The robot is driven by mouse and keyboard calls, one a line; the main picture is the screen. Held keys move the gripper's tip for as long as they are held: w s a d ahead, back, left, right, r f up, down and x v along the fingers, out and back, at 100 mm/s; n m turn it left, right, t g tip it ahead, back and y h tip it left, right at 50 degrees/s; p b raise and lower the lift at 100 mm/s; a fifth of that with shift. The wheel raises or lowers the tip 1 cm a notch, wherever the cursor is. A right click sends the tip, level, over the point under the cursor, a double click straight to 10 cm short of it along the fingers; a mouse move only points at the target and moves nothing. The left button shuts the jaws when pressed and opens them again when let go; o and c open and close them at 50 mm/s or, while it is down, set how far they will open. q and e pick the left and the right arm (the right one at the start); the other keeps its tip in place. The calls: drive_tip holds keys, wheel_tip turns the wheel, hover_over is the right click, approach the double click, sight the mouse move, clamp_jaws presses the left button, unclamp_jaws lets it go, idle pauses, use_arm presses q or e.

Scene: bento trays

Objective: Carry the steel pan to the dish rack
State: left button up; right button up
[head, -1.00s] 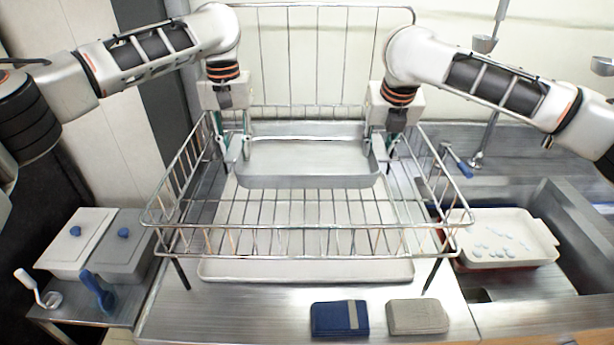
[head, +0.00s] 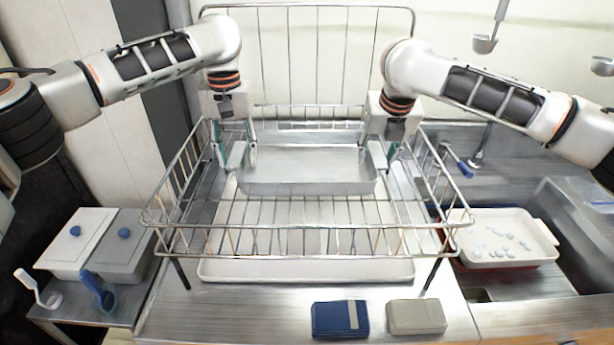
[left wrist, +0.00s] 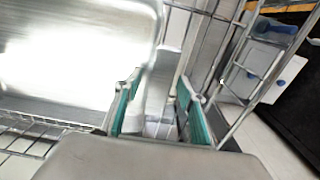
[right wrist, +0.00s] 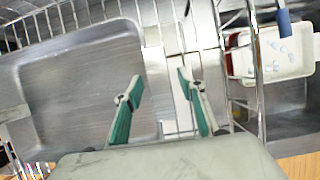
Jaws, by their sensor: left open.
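The steel pan (head: 305,188) is a shallow grey rectangular tray. It lies level inside the wire dish rack (head: 300,255), towards the back, and appears to rest on the rack's wires. My left gripper (head: 236,158) is open at the pan's left end; in the left wrist view its fingers (left wrist: 155,105) stand apart on either side of a pale handle. My right gripper (head: 382,156) is at the pan's right end; in the right wrist view its fingers (right wrist: 160,100) are spread beside the pan wall (right wrist: 145,90). The contact at the handles is partly hidden.
A white drip tray (head: 300,270) lies under the rack. A blue sponge (head: 335,319) and a grey one (head: 417,316) lie in front. Lidded boxes (head: 75,240) stand left; a cream dish (head: 510,235) is by the sink at right. The tall wire back stands behind.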

drive_tip(key=shift+r, duration=0.1)
use_arm(q)
wheel_tip(320, 180, up, 12)
use_arm(e)
drive_tip(key=v, duration=1.2)
use_arm(q)
drive_tip(key=shift+s+f, duration=0.15)
use_arm(e)
drive_tip(key=shift+s, duration=0.1)
